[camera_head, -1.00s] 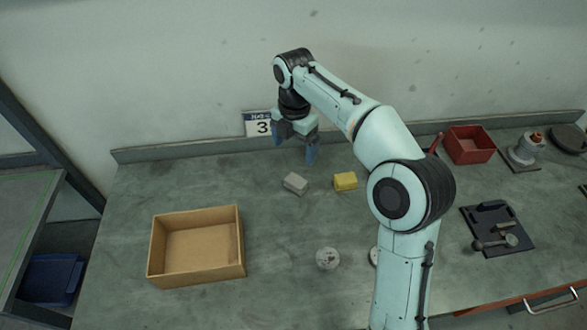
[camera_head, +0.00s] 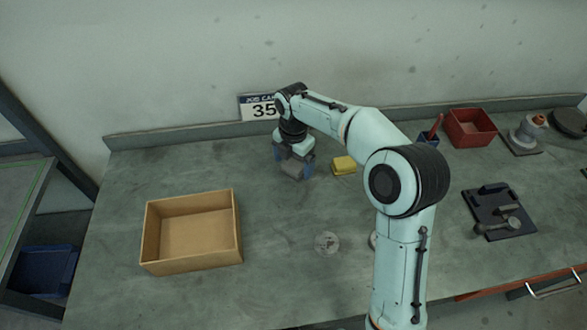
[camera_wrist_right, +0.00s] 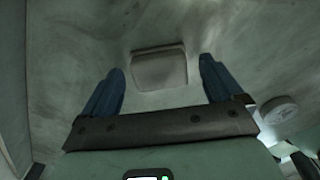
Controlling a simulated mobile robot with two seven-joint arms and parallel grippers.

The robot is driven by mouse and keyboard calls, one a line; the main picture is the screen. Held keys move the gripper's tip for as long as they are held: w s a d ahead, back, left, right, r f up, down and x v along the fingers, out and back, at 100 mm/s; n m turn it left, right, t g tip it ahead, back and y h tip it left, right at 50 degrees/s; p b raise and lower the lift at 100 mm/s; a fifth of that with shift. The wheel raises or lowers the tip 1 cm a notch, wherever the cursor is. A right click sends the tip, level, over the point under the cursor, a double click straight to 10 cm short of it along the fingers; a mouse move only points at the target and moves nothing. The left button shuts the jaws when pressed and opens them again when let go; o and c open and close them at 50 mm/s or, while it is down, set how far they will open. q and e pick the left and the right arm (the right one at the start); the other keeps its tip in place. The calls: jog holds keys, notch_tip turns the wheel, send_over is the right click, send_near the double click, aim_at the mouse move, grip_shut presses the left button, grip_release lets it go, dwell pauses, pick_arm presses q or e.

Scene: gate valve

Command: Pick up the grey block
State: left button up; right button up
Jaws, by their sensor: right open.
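The grey block (camera_wrist_right: 159,68) lies on the bench and shows in the right wrist view between and slightly beyond the two blue fingertips. In the head view the block (camera_head: 293,171) is mostly hidden by my right gripper (camera_head: 292,168), which is low over it. In the wrist view my right gripper (camera_wrist_right: 158,75) is open, with a finger to each side of the block and a gap on both sides. I cannot tell how high the fingertips are above the bench. My left gripper is not in view.
A yellow block (camera_head: 343,165) sits close to the right of the gripper. An open cardboard box (camera_head: 191,261) stands to the left. A round pale disc (camera_head: 326,242) lies nearer. A red bin (camera_head: 471,128) and a dark tool tray (camera_head: 497,222) are at the right.

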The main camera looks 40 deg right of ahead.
aim_at(293, 165)
jog(key=shift+f, duration=0.25)
jog(key=c, duration=1.3)
jog(key=shift+o, duration=0.2)
notch_tip(293, 165, up, 10)
jog(key=p, duration=0.2)
jog(key=o, duration=0.3)
jog(key=shift+a, duration=0.1)
